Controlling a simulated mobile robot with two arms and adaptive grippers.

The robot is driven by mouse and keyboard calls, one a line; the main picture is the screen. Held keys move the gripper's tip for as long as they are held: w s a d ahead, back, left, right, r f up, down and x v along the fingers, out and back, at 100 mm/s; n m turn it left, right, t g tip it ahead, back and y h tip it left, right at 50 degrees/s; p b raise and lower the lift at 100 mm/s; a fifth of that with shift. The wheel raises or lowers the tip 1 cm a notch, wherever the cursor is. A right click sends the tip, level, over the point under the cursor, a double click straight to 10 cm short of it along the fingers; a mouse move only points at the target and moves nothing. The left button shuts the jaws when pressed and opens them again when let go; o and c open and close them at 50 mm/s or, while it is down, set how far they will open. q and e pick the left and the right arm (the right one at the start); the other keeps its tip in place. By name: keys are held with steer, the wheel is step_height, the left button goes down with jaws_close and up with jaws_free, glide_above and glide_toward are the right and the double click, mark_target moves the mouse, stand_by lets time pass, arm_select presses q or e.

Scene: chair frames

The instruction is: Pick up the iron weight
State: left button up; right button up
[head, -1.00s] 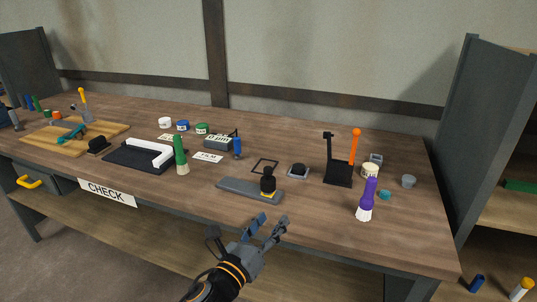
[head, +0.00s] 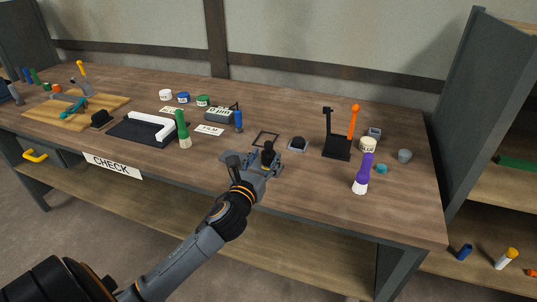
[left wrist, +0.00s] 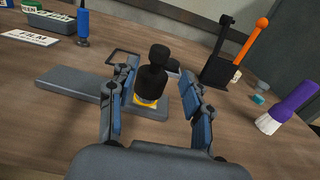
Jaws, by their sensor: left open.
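The iron weight, a black knobbed piece (head: 268,152) with a yellow band at its foot, stands upright on a grey slab near the table's front edge. In the left wrist view the weight (left wrist: 152,72) stands between the two fingers, on the right end of the slab (left wrist: 78,86). My left gripper (head: 264,164) is open, its fingers on either side of the weight. In the left wrist view a gap shows between the weight and the right finger; contact on the left is unclear. In the head view the gripper hides most of the slab. My right gripper is not in view.
A black square outline (head: 265,138) and a small grey dish with a black piece (head: 298,144) lie behind the weight. A black stand with an orange-handled tool (head: 353,122) and a purple brush (head: 364,170) are to the right. A green brush (head: 182,128) is left.

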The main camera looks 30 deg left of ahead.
mark_target(267, 151)
arm_select(q)
steer(key=x, duration=0.4)
steer(key=shift+w+a, duration=0.3)
steer(key=shift+w, duration=0.05)
jaws_close()
